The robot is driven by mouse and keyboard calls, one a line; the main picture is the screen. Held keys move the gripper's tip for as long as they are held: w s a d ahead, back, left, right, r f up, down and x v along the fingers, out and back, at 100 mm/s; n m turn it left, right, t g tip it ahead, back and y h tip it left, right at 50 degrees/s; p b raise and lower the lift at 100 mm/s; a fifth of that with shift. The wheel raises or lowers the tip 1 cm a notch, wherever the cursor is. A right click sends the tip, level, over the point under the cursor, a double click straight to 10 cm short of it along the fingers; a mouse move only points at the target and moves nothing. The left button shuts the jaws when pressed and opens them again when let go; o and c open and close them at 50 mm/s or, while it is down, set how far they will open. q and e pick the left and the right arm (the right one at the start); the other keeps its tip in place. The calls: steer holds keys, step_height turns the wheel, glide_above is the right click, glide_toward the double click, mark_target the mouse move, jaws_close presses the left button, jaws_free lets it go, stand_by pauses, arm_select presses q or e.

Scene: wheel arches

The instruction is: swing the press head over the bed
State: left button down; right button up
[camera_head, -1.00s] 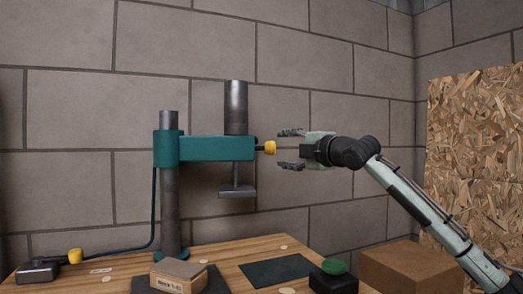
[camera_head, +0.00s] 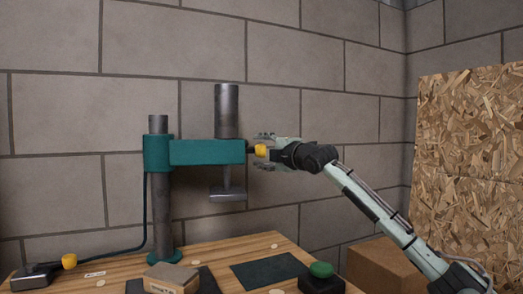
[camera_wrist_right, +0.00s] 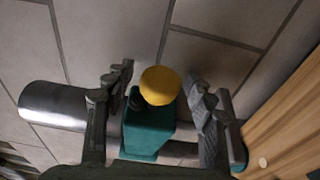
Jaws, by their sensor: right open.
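The teal press head (camera_head: 207,152) reaches right from a grey column (camera_head: 161,210). It carries a metal cylinder (camera_head: 227,111) on top and a flat ram plate (camera_head: 228,194) below. A yellow knob (camera_head: 261,151) sits at its right end; it also shows in the right wrist view (camera_wrist_right: 160,85). My right gripper (camera_head: 266,152) is open, with one finger above and one below the knob in the head view. In the wrist view the knob lies between the open fingers, with no clear contact. I cannot tell which dark plate is the bed. My left gripper is not in view.
On the wooden table, a labelled block (camera_head: 172,278) lies on a dark plate (camera_head: 208,282). A dark green mat (camera_head: 268,271) lies right of it, near a black box with a green button (camera_head: 321,269). A cardboard-coloured box (camera_head: 385,268) stands right. A cabled box (camera_head: 35,278) sits left.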

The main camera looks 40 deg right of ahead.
jaws_close()
stand_by(0.3)
